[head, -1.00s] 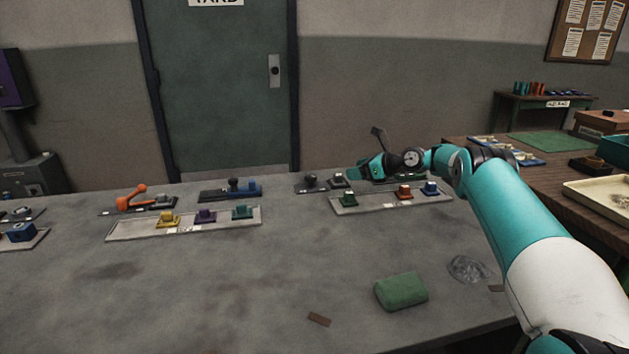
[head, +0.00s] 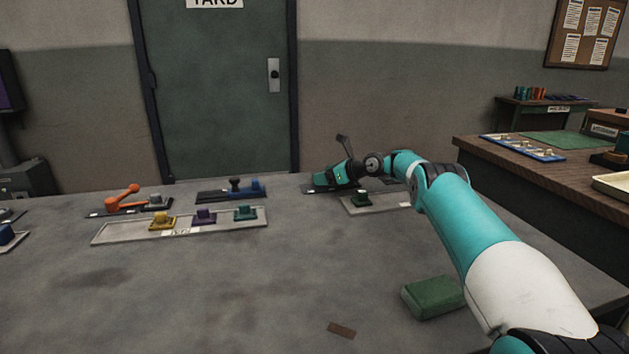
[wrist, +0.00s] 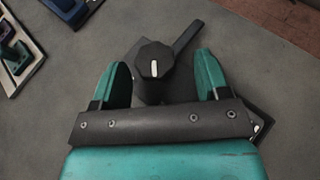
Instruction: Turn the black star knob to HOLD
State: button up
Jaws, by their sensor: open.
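In the wrist view a black faceted knob (wrist: 154,58) with a short white pointer mark sits on a dark plate (wrist: 241,98). The mark runs roughly up and down in that view. My gripper (wrist: 163,62) is open, with one teal finger on each side of the knob and a visible gap on both sides. I cannot tell how far down the fingers reach. In the head view my gripper (head: 330,180) is over the back of the grey table and hides the knob. No HOLD lettering is readable.
A dark bar (wrist: 187,37) slants up right just behind the knob. A pale strip with yellow, purple and teal knobs (head: 180,229) and an orange lever (head: 124,199) lie left. A green block (head: 433,297) lies in front.

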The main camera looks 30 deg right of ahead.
jog(key=shift+w+a, duration=0.2)
jog(key=shift+a, duration=0.25)
jog(key=shift+c, duration=0.7)
jog(key=c, duration=1.1)
jog(key=shift+c, duration=0.2)
